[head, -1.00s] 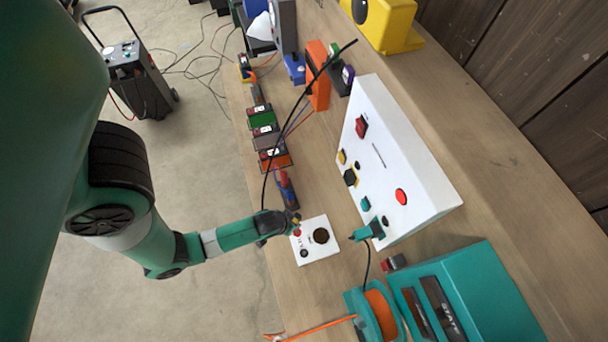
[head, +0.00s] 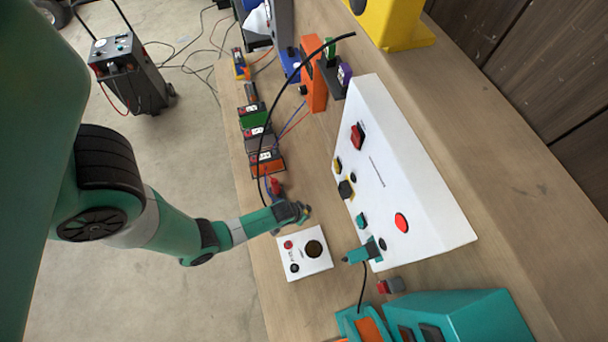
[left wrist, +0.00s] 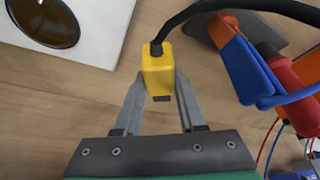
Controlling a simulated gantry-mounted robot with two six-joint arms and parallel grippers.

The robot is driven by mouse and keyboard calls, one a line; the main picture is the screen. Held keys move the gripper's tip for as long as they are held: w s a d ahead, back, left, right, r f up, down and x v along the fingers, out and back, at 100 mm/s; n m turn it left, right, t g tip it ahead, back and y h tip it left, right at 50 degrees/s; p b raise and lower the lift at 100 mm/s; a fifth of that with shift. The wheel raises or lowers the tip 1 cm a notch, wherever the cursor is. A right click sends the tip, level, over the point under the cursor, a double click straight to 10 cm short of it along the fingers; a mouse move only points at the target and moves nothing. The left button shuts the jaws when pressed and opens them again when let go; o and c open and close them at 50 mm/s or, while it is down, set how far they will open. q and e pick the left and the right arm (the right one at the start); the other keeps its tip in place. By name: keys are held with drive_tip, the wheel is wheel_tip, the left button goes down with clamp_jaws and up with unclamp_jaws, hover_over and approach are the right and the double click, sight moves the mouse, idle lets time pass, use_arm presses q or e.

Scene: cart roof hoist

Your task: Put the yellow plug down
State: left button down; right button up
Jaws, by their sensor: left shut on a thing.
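The yellow plug (left wrist: 158,74) is between the fingertips of my left gripper (left wrist: 160,88) in the left wrist view, with a black cable leaving its far end. My left gripper (head: 303,211) is shut on it, over bare wooden bench. In the head view it is just past the upper edge of the small white box (head: 322,265), and the plug is mostly hidden there. I cannot tell whether the plug touches the bench. My right gripper is not in view.
The large white panel (head: 395,165) stands to the right, with a teal plug (head: 362,252) at its lower edge. Red-and-blue tools (left wrist: 262,80) lie close beside the plug. Several batteries (head: 253,117) line the bench's left edge. Bare wood (head: 310,165) lies between them and the panel.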

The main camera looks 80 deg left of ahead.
use_arm(q)
wheel_tip(320, 180, down, 3)
drive_tip(key=shift+a+r+b, duration=0.15)
drive_tip(key=shift+b, duration=0.5)
drive_tip(key=shift+s+f, duration=0.1)
drive_tip(key=shift+f, duration=0.15)
drive_tip(key=shift+r, duration=0.25)
drive_tip(key=shift+f, duration=0.25)
drive_tip(key=c, duration=0.5)
unclamp_jaws()
drive_tip(key=shift+r, duration=0.1)
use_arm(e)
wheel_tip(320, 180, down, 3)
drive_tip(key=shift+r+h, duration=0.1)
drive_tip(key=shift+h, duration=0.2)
